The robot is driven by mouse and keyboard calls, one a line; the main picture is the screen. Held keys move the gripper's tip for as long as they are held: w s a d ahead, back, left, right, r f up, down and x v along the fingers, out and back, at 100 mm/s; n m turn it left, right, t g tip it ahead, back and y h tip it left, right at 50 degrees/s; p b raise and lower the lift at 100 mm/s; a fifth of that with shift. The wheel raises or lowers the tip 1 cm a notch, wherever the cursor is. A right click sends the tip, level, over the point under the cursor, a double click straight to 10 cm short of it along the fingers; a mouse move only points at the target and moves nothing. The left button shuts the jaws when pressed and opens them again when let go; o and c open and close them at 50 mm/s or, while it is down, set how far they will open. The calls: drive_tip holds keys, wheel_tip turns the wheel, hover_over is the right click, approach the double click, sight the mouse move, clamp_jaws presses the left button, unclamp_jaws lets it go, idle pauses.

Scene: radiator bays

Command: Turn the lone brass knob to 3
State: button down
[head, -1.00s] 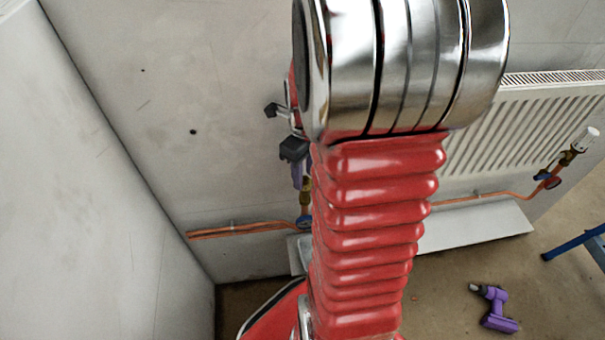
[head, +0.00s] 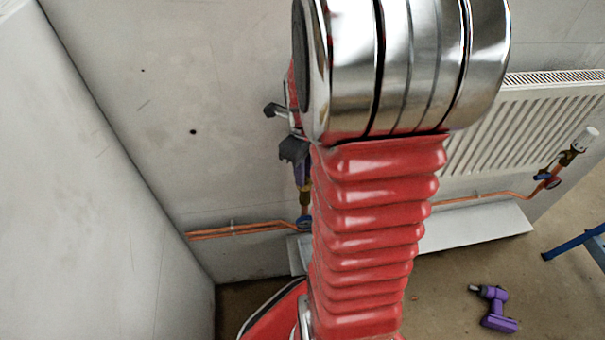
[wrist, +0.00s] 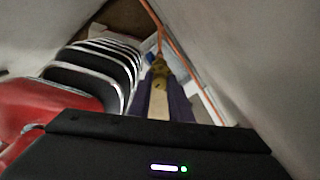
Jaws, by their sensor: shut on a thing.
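My gripper (wrist: 158,95) points down at the left valve, its two purple fingers closed on either side of a pale, yellowish knob (wrist: 157,106). Just beyond the fingertips is the brass valve body (wrist: 160,72) on its copper pipe. In the head view my gripper (head: 303,177) shows only in part, beside my red arm, with the brass valve body (head: 305,198) just under it. The knob's numbers and mark cannot be read, and my arm hides much of this valve from the head camera.
A white radiator (head: 530,120) hangs at the right, with a white-headed valve (head: 586,139) at its far end. Copper pipe (head: 245,231) runs low along the wall. A side wall (head: 70,190) closes the left. A purple drill (head: 496,308) lies on the floor.

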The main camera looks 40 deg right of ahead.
drive_tip(key=shift+s+f+n, duration=0.1)
drive_tip(key=shift+s+n, duration=0.05)
drive_tip(key=shift+n, duration=0.25)
drive_tip(key=shift+n, duration=0.9)
drive_tip(key=n, duration=0.8)
drive_tip(key=shift+d, duration=0.1)
drive_tip(key=n, duration=0.3)
drive_tip(key=shift+n, duration=0.3)
drive_tip(key=n, duration=1.2)
drive_tip(key=shift+w, duration=0.2)
drive_tip(key=shift+r+n, duration=0.2)
drive_tip(key=shift+n, duration=0.2)
